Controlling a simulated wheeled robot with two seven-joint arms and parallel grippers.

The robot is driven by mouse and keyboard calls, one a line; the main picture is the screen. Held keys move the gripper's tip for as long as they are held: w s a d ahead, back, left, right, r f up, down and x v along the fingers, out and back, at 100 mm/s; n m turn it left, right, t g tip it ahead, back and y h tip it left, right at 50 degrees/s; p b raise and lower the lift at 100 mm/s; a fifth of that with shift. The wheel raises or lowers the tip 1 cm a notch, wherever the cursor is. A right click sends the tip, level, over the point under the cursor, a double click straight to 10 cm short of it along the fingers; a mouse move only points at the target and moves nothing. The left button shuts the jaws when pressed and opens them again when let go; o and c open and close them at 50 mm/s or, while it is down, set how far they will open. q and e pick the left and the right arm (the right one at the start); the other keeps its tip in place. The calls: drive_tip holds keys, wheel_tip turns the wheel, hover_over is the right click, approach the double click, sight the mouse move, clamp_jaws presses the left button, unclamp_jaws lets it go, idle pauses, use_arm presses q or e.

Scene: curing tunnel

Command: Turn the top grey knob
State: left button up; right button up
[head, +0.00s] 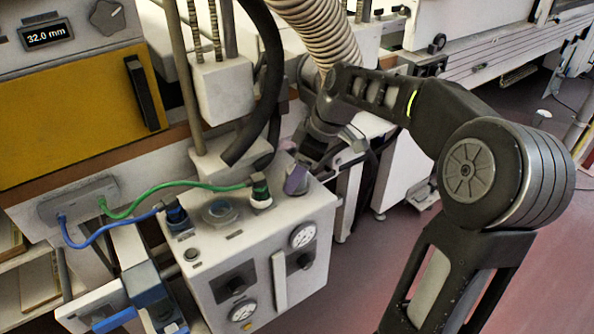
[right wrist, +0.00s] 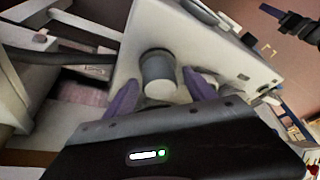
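A grey cylindrical knob with a pale end (right wrist: 158,72) stands out from a light grey box in the right wrist view. My right gripper (right wrist: 161,95) is open, with one purple fingertip on each side of the knob. Small gaps seem to show between the fingers and the knob. In the head view my right gripper (head: 297,180) reaches the back right corner of the box's top (head: 240,225); a purple finger shows there, and I cannot make out the knob behind it.
A green plug (head: 260,190) with a green cable, a round blue-grey part (head: 220,212) and a blue plug (head: 176,216) stand on the box top. A black hose (head: 262,95) hangs behind it. The front has gauges (head: 303,236) and a dark knob (head: 236,286).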

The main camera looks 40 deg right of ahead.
drive_tip(key=c, duration=1.3)
drive_tip(key=shift+m, duration=0.3)
